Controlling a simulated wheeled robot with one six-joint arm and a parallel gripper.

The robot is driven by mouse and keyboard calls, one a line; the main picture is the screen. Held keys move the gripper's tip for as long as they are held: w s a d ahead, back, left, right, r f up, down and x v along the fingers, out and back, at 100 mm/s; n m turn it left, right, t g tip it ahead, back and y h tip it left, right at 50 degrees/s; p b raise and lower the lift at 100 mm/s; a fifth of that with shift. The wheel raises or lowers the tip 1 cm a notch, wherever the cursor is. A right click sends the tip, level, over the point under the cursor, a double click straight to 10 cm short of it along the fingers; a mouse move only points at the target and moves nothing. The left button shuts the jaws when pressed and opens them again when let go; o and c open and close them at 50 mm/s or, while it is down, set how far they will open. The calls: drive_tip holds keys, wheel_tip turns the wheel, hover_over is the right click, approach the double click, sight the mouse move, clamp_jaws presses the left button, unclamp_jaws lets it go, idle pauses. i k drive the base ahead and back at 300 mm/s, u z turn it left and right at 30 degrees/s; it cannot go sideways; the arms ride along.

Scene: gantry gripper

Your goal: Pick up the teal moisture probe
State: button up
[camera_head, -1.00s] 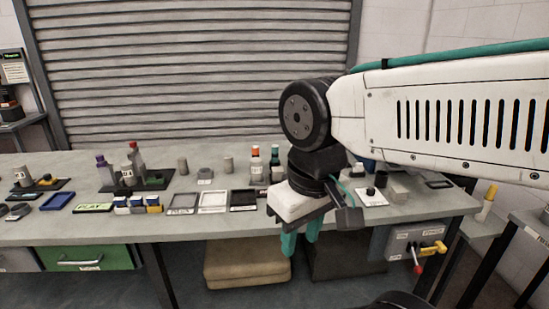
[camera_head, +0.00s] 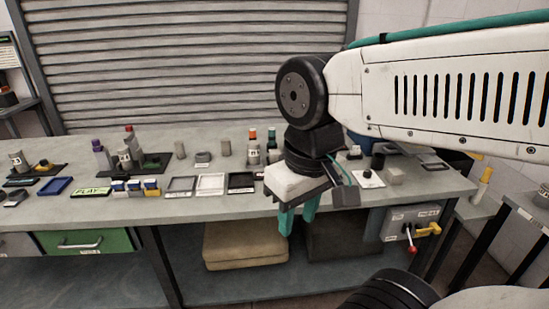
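I cannot pick out the teal moisture probe for certain. A slim dark bottle with a teal-green cap (camera_head: 272,146) stands on the workbench (camera_head: 225,212), beside a similar bottle with an orange cap (camera_head: 252,147); whether either is the probe I cannot tell. My gripper (camera_head: 298,225) has two teal fingers that point down, apart, with nothing visible between them. It hangs in front of the bench's front edge, to the right of the bottles in the picture. The white gripper body and my arm hide part of the bench behind them.
Shallow trays, a black one (camera_head: 241,181) and a white one (camera_head: 211,183), lie near the front edge. A green drawer (camera_head: 90,242) is at lower left. A box with a red-knobbed lever (camera_head: 410,230) hangs at right. A beige case (camera_head: 245,247) sits under the bench.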

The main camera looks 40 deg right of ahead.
sight(272, 132)
drive_tip(key=z, duration=0.2)
drive_tip(key=i, duration=1.15)
drive_tip(key=z, duration=0.4)
